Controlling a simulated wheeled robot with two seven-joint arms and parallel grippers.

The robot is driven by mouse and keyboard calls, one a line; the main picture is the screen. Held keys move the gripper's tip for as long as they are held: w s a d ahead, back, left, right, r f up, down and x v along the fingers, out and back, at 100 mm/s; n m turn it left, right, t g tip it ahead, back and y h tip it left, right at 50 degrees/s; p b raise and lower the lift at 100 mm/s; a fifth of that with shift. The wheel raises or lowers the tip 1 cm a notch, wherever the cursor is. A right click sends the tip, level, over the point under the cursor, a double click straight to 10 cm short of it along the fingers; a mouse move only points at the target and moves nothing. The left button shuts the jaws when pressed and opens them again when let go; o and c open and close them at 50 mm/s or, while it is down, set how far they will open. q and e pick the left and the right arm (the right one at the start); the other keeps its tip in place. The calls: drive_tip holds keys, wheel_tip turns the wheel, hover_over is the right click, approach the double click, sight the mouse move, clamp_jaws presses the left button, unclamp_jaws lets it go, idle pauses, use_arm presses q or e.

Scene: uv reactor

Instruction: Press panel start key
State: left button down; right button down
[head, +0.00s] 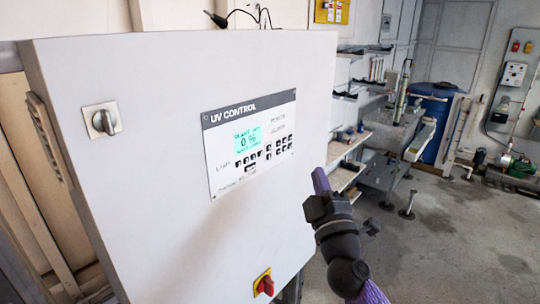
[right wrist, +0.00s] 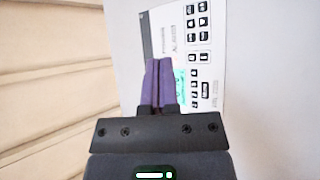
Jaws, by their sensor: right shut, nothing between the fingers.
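The UV control panel (head: 250,140) is a white plate with a dark header, a lit cyan display (head: 248,139) and several small black keys (head: 268,152), on the front of a grey cabinet. The key labels are too small to read. My right gripper (head: 320,180) is shut and empty, with purple fingers, to the right of the panel in the head view. In the right wrist view its fingertips (right wrist: 159,62) overlap the panel (right wrist: 180,25) and hide part of it, beside the display (right wrist: 181,82). I cannot tell any contact. My left gripper is not in view.
The grey cabinet door (head: 150,200) carries a rotary switch (head: 101,120) at upper left and a red-and-yellow switch (head: 263,284) at the bottom. Shelves (head: 345,150) and a blue barrel (head: 430,110) stand behind to the right. The floor (head: 450,240) at the right is mostly open.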

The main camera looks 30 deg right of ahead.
sight(269, 157)
drive_tip(key=shift+w+a+b, duration=0.35)
drive_tip(key=shift+w+a, duration=0.2)
drive_tip(key=shift+w, duration=0.8)
drive_tip(key=shift+w+a+b, duration=0.35)
drive_tip(key=shift+w+a, duration=0.25)
drive_tip(key=shift+w, duration=0.8)
drive_tip(key=shift+w+a+b, duration=0.35)
drive_tip(key=shift+w+a, duration=0.2)
drive_tip(key=shift+w, duration=0.8)
drive_tip(key=shift+w+a, duration=0.2)
drive_tip(key=shift+w, duration=0.15)
drive_tip(key=shift+w+b, duration=0.25)
drive_tip(key=shift+b, duration=0.2)
drive_tip(key=shift+s, duration=0.1)
drive_tip(key=shift+s+d+p, duration=0.2)
drive_tip(key=shift+s+p, duration=0.1)
drive_tip(key=shift+s, duration=0.25)
